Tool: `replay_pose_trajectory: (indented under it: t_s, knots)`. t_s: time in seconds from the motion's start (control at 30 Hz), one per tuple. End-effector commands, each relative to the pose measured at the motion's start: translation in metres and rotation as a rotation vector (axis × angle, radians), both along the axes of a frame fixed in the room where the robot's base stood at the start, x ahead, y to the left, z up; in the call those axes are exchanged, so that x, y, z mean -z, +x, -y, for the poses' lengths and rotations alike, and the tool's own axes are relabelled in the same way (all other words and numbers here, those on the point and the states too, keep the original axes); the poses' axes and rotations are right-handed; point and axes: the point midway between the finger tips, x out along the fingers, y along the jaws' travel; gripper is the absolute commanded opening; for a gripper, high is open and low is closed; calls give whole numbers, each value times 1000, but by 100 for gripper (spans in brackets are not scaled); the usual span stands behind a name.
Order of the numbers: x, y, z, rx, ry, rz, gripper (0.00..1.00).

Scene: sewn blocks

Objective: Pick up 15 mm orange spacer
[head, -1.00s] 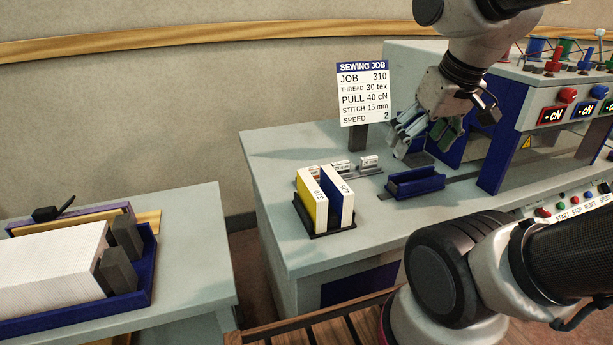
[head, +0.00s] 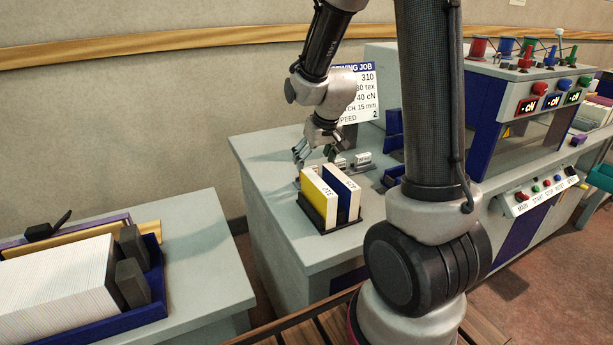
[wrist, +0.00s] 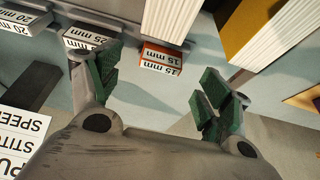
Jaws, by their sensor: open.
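The orange 15 mm spacer (wrist: 164,58) shows in the wrist view, a small block with an orange top and a white label reading 15 mm upside down. It lies at the end of a row of spacers. My gripper (wrist: 158,85) is open and empty, its green-padded fingers wide apart. In the picture the spacer lies between the fingers, just beyond their tips, with no visible contact. In the head view my gripper (head: 315,155) is low over the left part of the sewing table, behind the yellow and blue blocks. The orange spacer is not distinguishable there.
A 25 mm spacer (wrist: 90,38) and a 20 mm spacer (wrist: 25,20) share the row. Close by stand a yellow block (head: 316,198) and a blue block (head: 342,190) in a dark holder. The job sign (head: 363,95) stands behind.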

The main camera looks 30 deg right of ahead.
Motion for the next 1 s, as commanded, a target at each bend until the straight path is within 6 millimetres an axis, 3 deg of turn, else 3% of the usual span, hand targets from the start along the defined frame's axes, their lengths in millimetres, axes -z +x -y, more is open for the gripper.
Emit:
replay_pose_trajectory:
  t_s: [0.3,0.57,0.83,0.87,1.0]
  knots:
    - [39,22,-3,0,0,-2,79]
    - [42,23,-3,0,0,-1,79]
    - [42,23,-3,0,0,-1,31]
    - [42,23,-3,0,0,-1,27]
    - [41,23,-3,0,0,-1,27]
